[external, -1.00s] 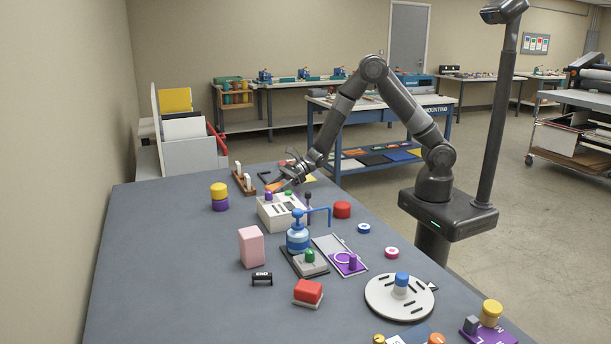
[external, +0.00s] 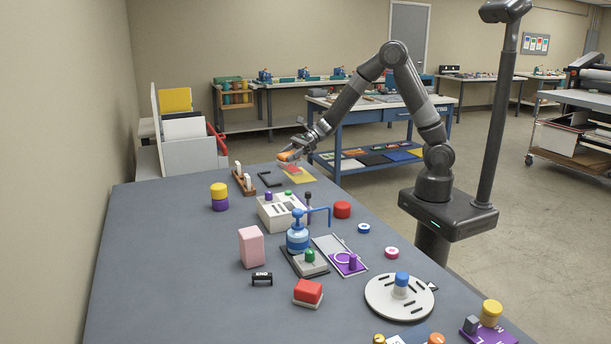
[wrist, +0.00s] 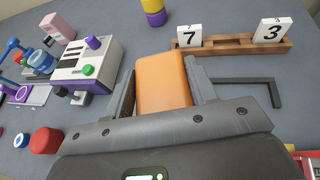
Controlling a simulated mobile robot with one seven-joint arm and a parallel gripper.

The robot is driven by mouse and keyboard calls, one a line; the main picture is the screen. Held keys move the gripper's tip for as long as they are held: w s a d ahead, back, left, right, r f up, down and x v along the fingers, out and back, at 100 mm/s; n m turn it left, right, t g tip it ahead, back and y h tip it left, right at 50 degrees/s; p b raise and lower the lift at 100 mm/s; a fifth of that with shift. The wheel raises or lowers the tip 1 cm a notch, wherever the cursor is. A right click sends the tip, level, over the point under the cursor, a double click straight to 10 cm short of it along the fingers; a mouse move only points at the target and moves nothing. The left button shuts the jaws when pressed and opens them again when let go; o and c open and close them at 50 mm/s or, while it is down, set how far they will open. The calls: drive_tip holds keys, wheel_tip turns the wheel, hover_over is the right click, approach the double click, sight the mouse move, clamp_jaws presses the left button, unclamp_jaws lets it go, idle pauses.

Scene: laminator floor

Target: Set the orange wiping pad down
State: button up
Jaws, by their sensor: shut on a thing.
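The orange wiping pad (wrist: 162,82) is held between the two fingers of my gripper (wrist: 163,90) in the wrist view. In the external view the pad (external: 289,155) shows at the tip of my gripper (external: 290,153), near the far end of the grey table, by a yellow sheet (external: 299,174). The pad appears to be above the table; the exact height is hard to tell. Its underside is hidden.
A white box with knobs (wrist: 87,64) is on the left, near a red round piece (wrist: 46,140). The grey table between box and rack is clear.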

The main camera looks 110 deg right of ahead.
drive_tip(key=w+a+r+n+y, duration=0.1)
drive_tip(key=w+a+n+y, duration=0.2)
drive_tip(key=w, duration=0.5)
drive_tip(key=n+g+y, duration=0.7)
drive_tip(key=n+g, duration=0.1)
hover_over(234, 238)
wheel_tip(234, 238, down, 8)
drive_tip(key=shift+s+r, duration=0.1)
drive_tip(key=shift+a, duration=0.1)
drive_tip(key=shift+f, duration=2.1)
drive_tip(key=shift+f, duration=0.15)
drive_tip(key=o, duration=1.1)
drive_tip(key=shift+c, duration=0.2)
